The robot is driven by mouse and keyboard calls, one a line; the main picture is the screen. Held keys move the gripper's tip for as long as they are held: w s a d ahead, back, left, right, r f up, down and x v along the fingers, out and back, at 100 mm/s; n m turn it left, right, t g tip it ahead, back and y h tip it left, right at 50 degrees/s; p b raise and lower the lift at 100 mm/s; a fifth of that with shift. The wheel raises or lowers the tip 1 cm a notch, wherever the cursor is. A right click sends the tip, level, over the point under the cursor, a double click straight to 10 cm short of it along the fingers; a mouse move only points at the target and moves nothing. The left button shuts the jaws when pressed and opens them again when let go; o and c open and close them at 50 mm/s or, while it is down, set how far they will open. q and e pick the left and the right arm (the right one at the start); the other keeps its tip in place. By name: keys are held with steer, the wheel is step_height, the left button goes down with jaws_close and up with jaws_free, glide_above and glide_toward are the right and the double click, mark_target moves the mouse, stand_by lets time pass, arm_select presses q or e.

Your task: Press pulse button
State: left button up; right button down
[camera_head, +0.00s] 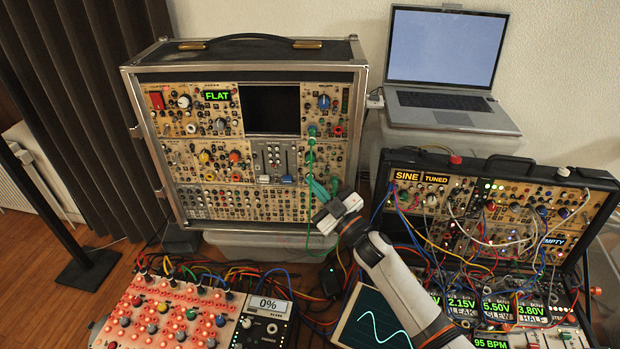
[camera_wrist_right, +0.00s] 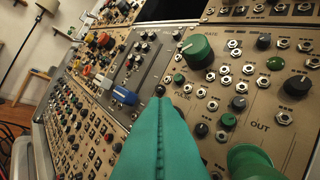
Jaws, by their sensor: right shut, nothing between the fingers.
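The tall synth case (camera_head: 356,110) stands at the back, its panels full of knobs, jacks and sliders. My right gripper (camera_head: 318,188) is in front of its lower right edge, with green fingers. In the right wrist view the green fingers (camera_wrist_right: 159,102) are shut and empty, pointing at a tan module. The word PULSE is printed beside the fingertips. A small dark round button (camera_wrist_right: 160,89) shows right at the tips; I cannot tell whether they touch it. The fingers hide part of the panel. My left gripper is not in view.
A large green knob (camera_wrist_right: 197,51) and a green plug (camera_wrist_right: 250,163) stand out close to the fingers. A green cable (camera_head: 309,165) hangs down the case front. A second synth case (camera_head: 530,172) with many cables and a laptop (camera_head: 445,60) are at the right.

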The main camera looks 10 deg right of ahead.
stand_by(0.4)
steer(key=shift+s+a, duration=0.1)
steer(key=shift+s, duration=0.35)
steer(key=shift+p, duration=0.3)
steer(key=shift+s+a+p, duration=0.25)
steer(key=shift+s+p, duration=0.15)
steer(key=shift+s, duration=0.55)
steer(key=shift+s+a+p, duration=0.25)
steer(key=shift+s+p, duration=0.15)
steer(key=shift+s, duration=0.6)
steer(key=shift+s+a+p, duration=0.25)
steer(key=shift+s+p, duration=0.15)
steer(key=shift+s, duration=0.55)
steer(key=c, duration=2.1)
jaws_free()
steer(key=shift+c, duration=0.2)
